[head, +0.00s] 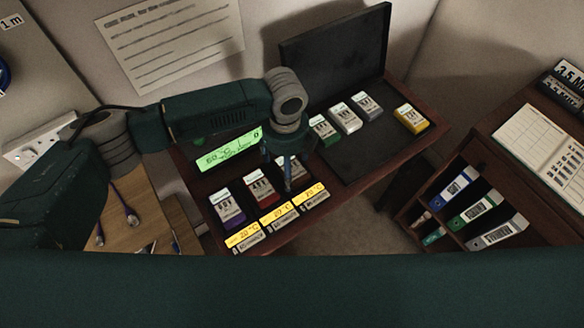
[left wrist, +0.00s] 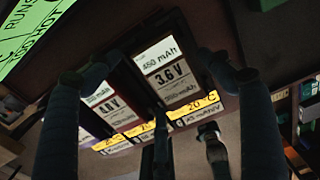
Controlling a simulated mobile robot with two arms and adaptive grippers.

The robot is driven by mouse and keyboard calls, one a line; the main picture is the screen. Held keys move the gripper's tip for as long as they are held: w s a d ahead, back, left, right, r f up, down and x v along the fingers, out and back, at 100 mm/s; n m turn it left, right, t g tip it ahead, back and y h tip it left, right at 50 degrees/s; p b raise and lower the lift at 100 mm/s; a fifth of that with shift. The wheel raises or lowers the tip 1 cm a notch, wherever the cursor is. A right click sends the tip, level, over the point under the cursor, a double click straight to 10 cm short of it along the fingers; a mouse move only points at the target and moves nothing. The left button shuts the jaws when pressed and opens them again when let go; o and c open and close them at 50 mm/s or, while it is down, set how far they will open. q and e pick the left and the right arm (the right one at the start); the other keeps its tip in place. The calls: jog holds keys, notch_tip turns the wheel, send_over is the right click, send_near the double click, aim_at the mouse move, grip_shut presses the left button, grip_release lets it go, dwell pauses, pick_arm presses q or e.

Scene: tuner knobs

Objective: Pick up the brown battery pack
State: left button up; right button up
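A battery pack with a white 3.6 V label (left wrist: 168,70) sits in the right-hand slot of the row; its dark sides look brown. In the head view this pack (head: 295,168) is partly hidden behind my left gripper (head: 287,172), which points down over it. In the left wrist view the two fingers of my left gripper (left wrist: 155,68) are spread apart, with the pack between and below them. I cannot tell whether either finger touches it. My right gripper is not in view.
A purple pack (head: 228,208) and a red pack (head: 261,187) stand beside it, above yellow temperature displays (head: 278,213). A green-lit screen (head: 228,150) is behind.

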pick_arm(q)
jog(key=c, duration=0.9)
jog(key=shift+r, duration=0.15)
